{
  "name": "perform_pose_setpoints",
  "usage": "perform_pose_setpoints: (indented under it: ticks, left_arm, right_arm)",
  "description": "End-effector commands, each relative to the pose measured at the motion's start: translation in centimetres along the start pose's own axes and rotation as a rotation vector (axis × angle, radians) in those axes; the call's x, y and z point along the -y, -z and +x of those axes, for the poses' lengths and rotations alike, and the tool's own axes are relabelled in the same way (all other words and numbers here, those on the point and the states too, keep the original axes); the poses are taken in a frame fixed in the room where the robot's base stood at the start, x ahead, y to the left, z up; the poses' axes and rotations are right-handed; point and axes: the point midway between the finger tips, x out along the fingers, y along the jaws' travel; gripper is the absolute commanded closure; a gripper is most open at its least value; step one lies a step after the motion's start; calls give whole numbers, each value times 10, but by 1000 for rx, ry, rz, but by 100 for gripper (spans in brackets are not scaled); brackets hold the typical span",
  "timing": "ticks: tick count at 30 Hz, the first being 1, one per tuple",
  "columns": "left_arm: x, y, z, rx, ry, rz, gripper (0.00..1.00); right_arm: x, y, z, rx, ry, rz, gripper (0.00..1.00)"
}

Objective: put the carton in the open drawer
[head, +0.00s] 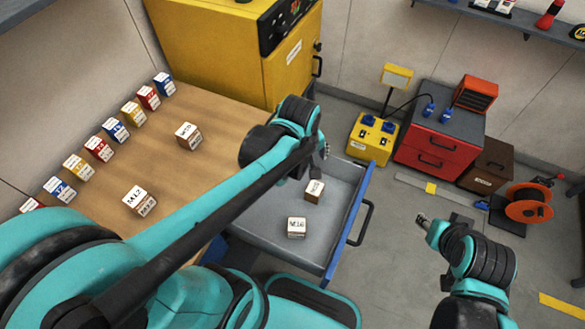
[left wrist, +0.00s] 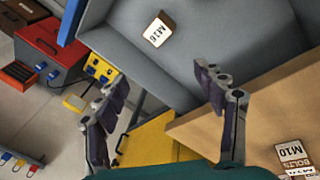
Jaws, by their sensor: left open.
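The open drawer (head: 262,222) is grey with a blue front edge and juts out from the wooden bench. Two white-topped cartons are inside: one carton (head: 315,190) toward the back, and one marked M16 (head: 297,227) nearer the front. An M16 carton (left wrist: 158,30) also shows in the drawer in the left wrist view. My left gripper (head: 324,151) is over the drawer's far end, its fingers partly hidden by my arm. In the left wrist view the gripper (left wrist: 160,85) is open and empty. My right gripper (head: 424,219) is over the floor, right of the drawer.
Two cartons stand on the bench, one at the back (head: 188,136) and one nearer (head: 140,200). A row of coloured boxes (head: 99,149) lines the wall. A yellow cabinet (head: 220,45) stands behind; a red unit (head: 433,143) and cable reel (head: 529,204) stand right.

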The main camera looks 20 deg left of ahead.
Motion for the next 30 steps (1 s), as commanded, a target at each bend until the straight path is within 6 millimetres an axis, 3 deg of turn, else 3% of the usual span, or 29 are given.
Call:
perform_pose_setpoints:
  ticks: [6, 12, 18, 30]
  left_arm:
    - [34, -8, -42, -165, -125, 496, 30]
    - [53, -13, -57, -303, -155, 810, 30]
    - [57, -14, -60, -351, -155, 910, 30]
    - [57, -14, -60, -350, -154, 911, 30]
  right_arm:
    - [0, 0, 0, 0, 0, 0, 60]
    - [0, 0, 0, 0, 0, 0, 60]
    - [0, 0, 0, 0, 0, 0, 60]
    - [0, 0, 0, 0, 0, 0, 60]
